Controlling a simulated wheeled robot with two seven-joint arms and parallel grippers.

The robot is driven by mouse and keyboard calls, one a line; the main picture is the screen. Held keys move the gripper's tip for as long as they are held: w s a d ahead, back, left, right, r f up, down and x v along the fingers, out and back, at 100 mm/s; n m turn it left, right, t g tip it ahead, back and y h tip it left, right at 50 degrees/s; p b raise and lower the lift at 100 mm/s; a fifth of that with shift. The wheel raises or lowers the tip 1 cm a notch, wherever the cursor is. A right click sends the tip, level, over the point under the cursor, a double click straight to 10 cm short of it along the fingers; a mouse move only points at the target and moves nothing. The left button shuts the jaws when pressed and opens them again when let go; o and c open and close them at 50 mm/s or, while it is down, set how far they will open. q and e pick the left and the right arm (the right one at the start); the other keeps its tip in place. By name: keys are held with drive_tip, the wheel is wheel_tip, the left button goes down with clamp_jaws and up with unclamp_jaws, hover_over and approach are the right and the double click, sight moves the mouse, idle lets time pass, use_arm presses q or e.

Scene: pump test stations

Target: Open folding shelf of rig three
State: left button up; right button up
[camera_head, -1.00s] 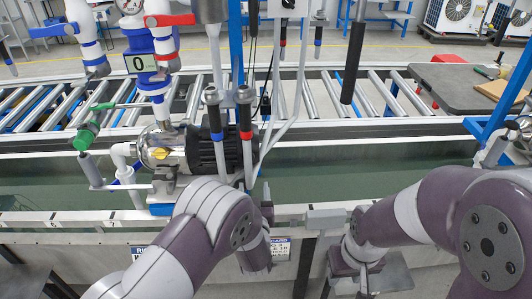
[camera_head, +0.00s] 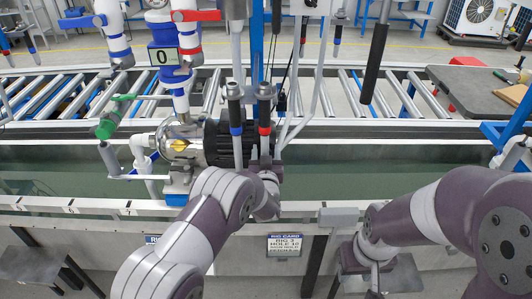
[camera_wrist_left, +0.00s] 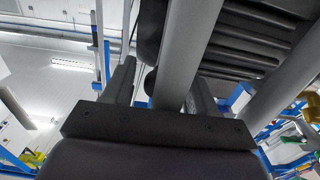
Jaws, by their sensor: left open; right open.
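The white rig card (camera_head: 284,244) reading RIG 3 is on the trough front. To its right, a grey metal plate (camera_head: 400,277), which looks like the folding shelf, shows below the trough edge, partly hidden by my right arm. My right gripper (camera_head: 373,286) points down in front of this plate; its fingertips are hard to make out, and I cannot tell if they touch it. My left gripper (camera_head: 270,180) is near the lower ends of the hoses, partly hidden by its wrist. In the left wrist view its open fingers (camera_wrist_left: 160,88) stand either side of a grey pipe (camera_wrist_left: 182,55).
The pump (camera_head: 205,143) and two upright hoses with a blue and a red band (camera_head: 264,131) stand close to my left gripper. A grey block (camera_head: 338,217) sits on the trough rim. Another shelf (camera_head: 32,266) is at the far left. A roller conveyor (camera_head: 400,95) runs behind.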

use_arm(q)
clamp_jaws()
drive_tip(key=d+f+m+b, duration=0.3)
drive_tip(key=d+m+b, duration=0.2)
drive_tip(key=d+m, duration=0.2)
drive_tip(key=shift+d, duration=1.15)
unclamp_jaws()
